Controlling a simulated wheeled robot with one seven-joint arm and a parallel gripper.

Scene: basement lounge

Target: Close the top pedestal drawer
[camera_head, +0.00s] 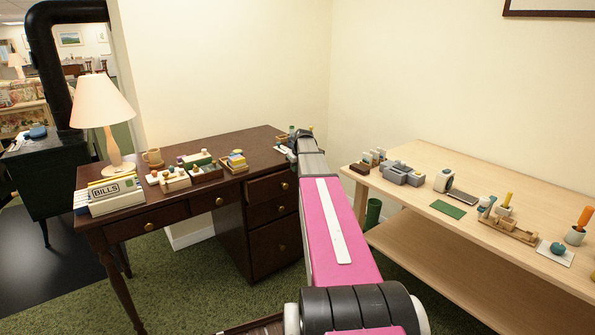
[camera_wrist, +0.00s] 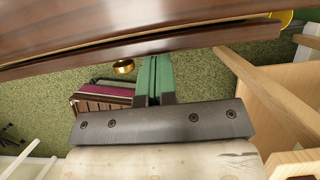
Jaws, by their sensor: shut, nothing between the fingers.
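The dark wooden desk (camera_head: 232,146) has a pedestal of stacked drawers at its right end. The top pedestal drawer (camera_head: 265,190) appears to stand slightly out from the drawers below it, and its brass knob (camera_head: 285,186) faces the room. In the wrist view, dark wood (camera_wrist: 140,45) crosses the top, with a brass knob (camera_wrist: 123,66) just below its edge. My gripper (camera_wrist: 153,58) is shut and empty, its green fingers reaching up to the wood edge beside that knob. I cannot tell whether they touch. In the head view my arm hides the fingers.
A lamp (camera_head: 104,110), a bills box (camera_head: 113,194) and small trays stand on the desk. A light wood table (camera_head: 470,225) with several small items is close on the right of my arm. A green bin (camera_head: 374,213) stands between them. Green carpet lies in front.

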